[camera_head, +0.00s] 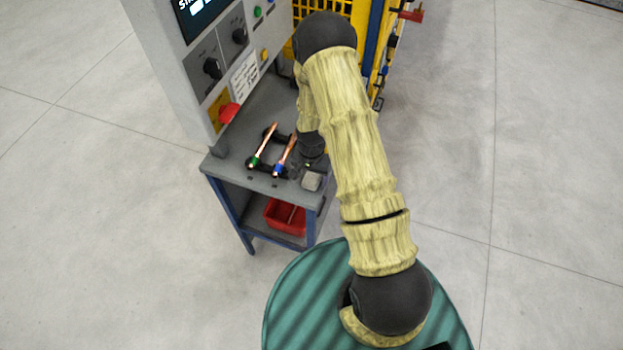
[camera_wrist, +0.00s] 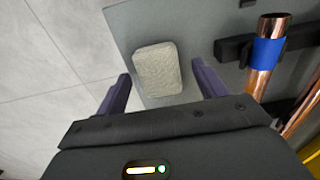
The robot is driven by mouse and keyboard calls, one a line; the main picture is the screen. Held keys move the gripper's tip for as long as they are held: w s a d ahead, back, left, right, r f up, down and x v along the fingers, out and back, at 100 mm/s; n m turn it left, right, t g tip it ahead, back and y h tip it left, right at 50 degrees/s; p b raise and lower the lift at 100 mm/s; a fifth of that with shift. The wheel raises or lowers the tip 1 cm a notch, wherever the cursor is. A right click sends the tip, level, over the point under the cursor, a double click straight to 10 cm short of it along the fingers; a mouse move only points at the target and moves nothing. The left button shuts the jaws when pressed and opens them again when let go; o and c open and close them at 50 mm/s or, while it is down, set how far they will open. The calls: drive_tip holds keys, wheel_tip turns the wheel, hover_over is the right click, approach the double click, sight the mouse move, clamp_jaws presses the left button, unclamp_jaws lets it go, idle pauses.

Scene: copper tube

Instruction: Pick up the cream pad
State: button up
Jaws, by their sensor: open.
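The cream pad (camera_wrist: 158,70) is a small rounded block lying flat on the grey bench top (camera_wrist: 190,22) in the wrist view. In the head view the pad (camera_head: 312,181) sits near the bench's front right corner. My gripper (camera_wrist: 160,88) is open, with one finger to each side of the pad's lower part in the picture. I cannot tell how far the fingertips are above the bench. No contact with the pad shows. In the head view my arm hides much of the gripper.
A copper tube with a blue band (camera_wrist: 265,55) lies in a black holder right of the gripper. A second tube with a green band (camera_head: 263,146) lies beside it. A control panel (camera_head: 205,60) rises behind the bench. A red bin (camera_head: 285,217) is on the lower shelf.

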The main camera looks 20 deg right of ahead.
sight(311, 177)
drive_tip(key=c, duration=1.1)
drive_tip(key=shift+o, duration=0.2)
drive_tip(key=shift+r, duration=0.15)
wheel_tip(311, 177, up, 10)
drive_tip(key=b, duration=0.3)
drive_tip(key=shift+b, duration=0.35)
drive_tip(key=shift+o, duration=1.3)
drive_tip(key=shift+c, duration=0.9)
drive_tip(key=shift+f, duration=0.2)
